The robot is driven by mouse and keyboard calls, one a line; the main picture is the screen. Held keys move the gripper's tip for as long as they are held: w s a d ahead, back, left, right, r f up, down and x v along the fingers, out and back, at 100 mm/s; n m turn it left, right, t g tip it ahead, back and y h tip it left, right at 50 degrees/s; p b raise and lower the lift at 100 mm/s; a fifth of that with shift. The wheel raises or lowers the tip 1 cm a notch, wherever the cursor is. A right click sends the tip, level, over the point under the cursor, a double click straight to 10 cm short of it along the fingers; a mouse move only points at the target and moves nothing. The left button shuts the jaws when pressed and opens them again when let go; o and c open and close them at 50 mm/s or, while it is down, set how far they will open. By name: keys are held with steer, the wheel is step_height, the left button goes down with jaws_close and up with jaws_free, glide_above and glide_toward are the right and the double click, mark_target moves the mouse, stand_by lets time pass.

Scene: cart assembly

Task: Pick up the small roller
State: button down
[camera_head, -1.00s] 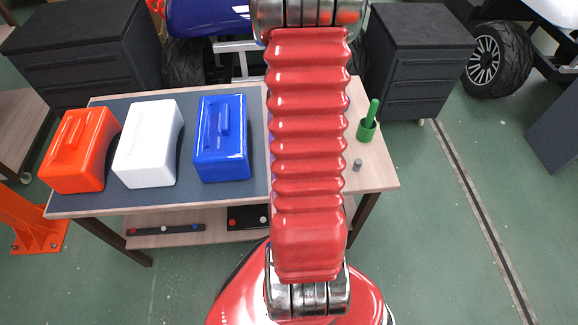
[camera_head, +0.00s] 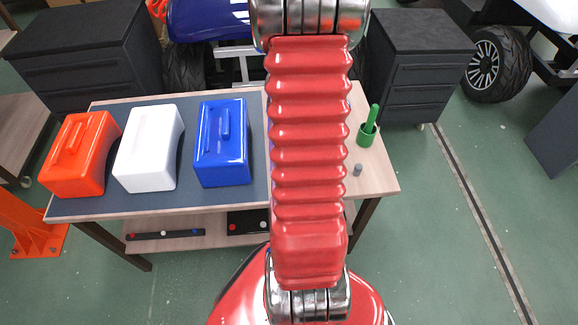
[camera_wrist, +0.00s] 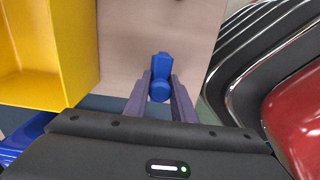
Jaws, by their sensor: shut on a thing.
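In the wrist view my gripper (camera_wrist: 160,88) is shut on a small blue part (camera_wrist: 160,73), which has a rounded end and looks like the small roller. It sits between the two dark fingers, above a light wooden surface (camera_wrist: 125,38). In the head view my red arm hides the gripper and this part.
The table (camera_head: 385,182) carries an orange box (camera_head: 80,158), a white box (camera_head: 147,150), a blue box (camera_head: 222,145), a green cup with a stick (camera_head: 367,132) and a small grey cylinder (camera_head: 358,169). A yellow bin (camera_wrist: 75,45) stands left in the wrist view.

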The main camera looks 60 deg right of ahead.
step_height(320, 180, up, 10)
steer(key=shift+f, duration=0.25)
stand_by(0.6)
steer(key=c, duration=2)
jaws_free()
steer(key=c, duration=0.4)
steer(key=shift+s, duration=0.1)
steer(key=shift+c, duration=0.2)
